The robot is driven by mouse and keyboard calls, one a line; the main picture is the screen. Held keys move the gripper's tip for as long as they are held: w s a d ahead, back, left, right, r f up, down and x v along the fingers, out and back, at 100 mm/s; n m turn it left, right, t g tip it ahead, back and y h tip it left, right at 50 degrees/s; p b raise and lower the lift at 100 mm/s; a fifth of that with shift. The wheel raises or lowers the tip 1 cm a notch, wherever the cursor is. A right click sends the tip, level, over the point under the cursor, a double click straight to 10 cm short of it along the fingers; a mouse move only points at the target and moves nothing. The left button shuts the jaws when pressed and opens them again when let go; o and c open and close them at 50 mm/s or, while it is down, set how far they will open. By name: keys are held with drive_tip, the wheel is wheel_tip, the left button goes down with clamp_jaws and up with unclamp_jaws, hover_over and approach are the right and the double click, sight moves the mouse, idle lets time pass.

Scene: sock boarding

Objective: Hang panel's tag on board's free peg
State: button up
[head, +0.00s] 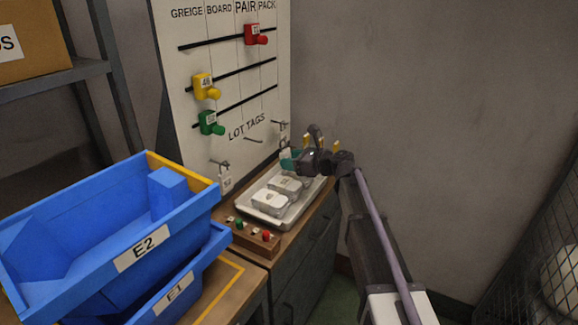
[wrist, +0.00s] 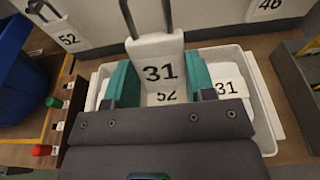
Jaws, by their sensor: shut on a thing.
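My gripper (head: 291,160), with teal fingertips, is above the back of the white tray, in front of the board. In the wrist view my gripper (wrist: 160,88) is shut on a white tag numbered 31 (wrist: 157,52), one finger on each side. The tag's dark wire loop points up and runs out of the picture's top. On the board (head: 185,130), the middle peg (head: 253,139) under LOT TAGS is bare. The left peg (head: 220,163) bears a tag numbered 52 (wrist: 68,40). The right peg (head: 280,123) bears a tag numbered 46 (wrist: 268,8).
The white tray (head: 262,219) holds white numbered packs (head: 270,202) on the wooden bench. A button box (head: 254,238) stands before it. Blue bins (head: 95,262) fill the left side. Coloured sliders (head: 205,88) stick out from the board above the pegs.

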drive_tip(key=b+x, duration=0.2)
drive_tip(key=x, duration=0.7)
drive_tip(key=shift+w+a, duration=0.2)
drive_tip(key=shift+a, duration=0.15)
idle(0.7)
drive_tip(key=o, duration=1.1)
drive_tip(key=shift+c, duration=0.2)
